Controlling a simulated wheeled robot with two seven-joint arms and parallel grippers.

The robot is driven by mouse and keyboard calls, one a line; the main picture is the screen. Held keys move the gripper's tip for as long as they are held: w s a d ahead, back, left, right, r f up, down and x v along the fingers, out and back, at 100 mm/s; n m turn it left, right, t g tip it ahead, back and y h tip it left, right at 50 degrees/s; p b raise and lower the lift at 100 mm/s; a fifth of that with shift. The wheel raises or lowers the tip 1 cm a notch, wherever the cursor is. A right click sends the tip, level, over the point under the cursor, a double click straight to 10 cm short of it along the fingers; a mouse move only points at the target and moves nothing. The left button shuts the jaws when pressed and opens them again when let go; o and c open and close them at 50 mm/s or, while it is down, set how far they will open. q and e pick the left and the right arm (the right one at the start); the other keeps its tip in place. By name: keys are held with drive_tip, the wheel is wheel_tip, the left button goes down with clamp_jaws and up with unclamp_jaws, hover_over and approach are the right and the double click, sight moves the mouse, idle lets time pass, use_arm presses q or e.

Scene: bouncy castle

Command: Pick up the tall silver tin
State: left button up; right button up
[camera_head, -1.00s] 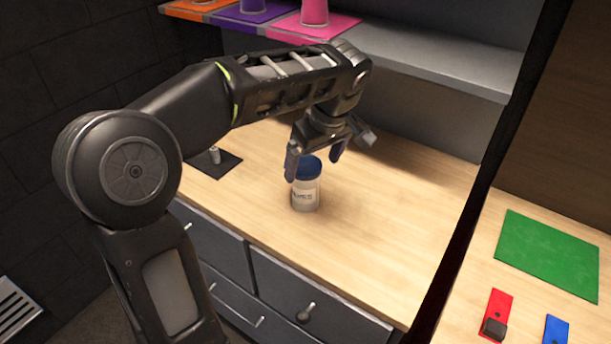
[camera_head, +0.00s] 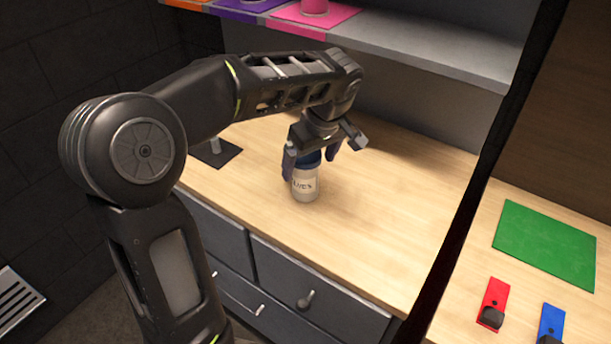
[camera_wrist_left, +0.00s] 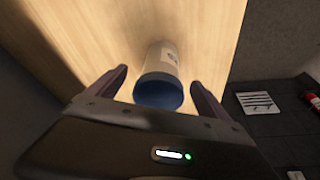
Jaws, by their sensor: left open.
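A tall silver-white tin (camera_head: 305,184) with a blue lid and a dark printed label stands upright on the wooden counter. My left gripper (camera_head: 312,160) is above it, pointing down, with a finger on either side of the lid. In the left wrist view the blue lid (camera_wrist_left: 158,91) lies between the open fingers (camera_wrist_left: 160,85), with a gap to each side. The tin's top is partly hidden by the gripper in the head view. My right gripper is not in view.
The counter (camera_head: 380,235) is clear right of the tin. A dark square with a small peg (camera_head: 215,152) lies at left. A grey shelf (camera_head: 430,60) hangs behind. A dark post divides off a green mat (camera_head: 545,243) and red (camera_head: 493,300) and blue (camera_head: 551,325) pieces.

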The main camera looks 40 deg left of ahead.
use_arm(q)
drive_tip(key=x, duration=0.4)
drive_tip(key=shift+a+p, duration=0.2)
drive_tip(key=shift+p, duration=0.1)
drive_tip(key=c, duration=1.8)
drive_tip(key=shift+o, duration=0.2)
wheel_tip(320, 180, up, 10)
